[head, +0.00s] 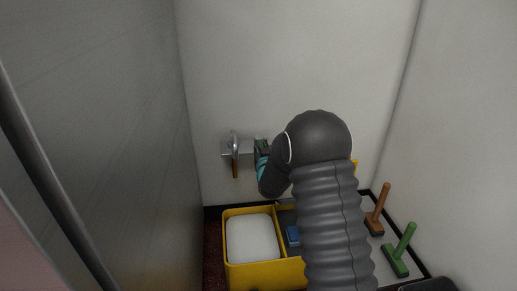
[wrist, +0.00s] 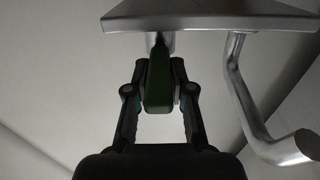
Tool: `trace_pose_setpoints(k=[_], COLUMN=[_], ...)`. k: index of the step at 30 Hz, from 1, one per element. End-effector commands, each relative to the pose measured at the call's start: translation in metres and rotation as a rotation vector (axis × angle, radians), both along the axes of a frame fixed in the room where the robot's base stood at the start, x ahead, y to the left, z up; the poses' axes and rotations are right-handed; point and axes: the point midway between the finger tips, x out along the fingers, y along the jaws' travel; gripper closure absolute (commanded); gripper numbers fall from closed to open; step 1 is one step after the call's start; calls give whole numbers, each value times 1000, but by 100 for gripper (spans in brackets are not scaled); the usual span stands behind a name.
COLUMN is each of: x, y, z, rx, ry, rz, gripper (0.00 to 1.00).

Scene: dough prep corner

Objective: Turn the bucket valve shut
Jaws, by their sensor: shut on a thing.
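A metal bracket with a bent tap pipe (head: 234,146) is fixed to the back wall, left of my gripper. In the wrist view the bracket plate (wrist: 205,14) spans the top and the bent metal pipe (wrist: 247,100) hangs at right. A dark green valve handle (wrist: 158,84) hangs below the plate. My gripper (wrist: 159,92) is shut on this handle, with a finger on either side of it. In the head view my gripper (head: 262,160) is small and partly hidden by my arm, beside the bracket's right end.
A yellow bucket (head: 262,276) with a white mass (head: 251,238) stands below the tap. A blue block (head: 293,236) is partly hidden by my arm. Brown-handled (head: 379,209) and green (head: 400,251) tools stand at right. A grey panel (head: 110,130) closes off the left.

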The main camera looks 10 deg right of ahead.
Motion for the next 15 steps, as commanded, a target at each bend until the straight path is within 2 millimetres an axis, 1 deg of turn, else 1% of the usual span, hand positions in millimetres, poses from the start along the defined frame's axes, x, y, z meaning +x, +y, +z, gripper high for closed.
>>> trace_pose_setpoints(k=[1, 2, 3, 4, 5, 15], x=[0, 0, 0, 0, 0, -3], y=[0, 0, 1, 1, 1, 2], z=[2, 2, 2, 2, 2, 0], rx=[0, 0, 0, 0, 0, 0], ry=[-4, -4, -4, -3, -3, 0], rz=[0, 0, 1, 1, 1, 3], gripper=[100, 72, 62, 55, 52, 52])
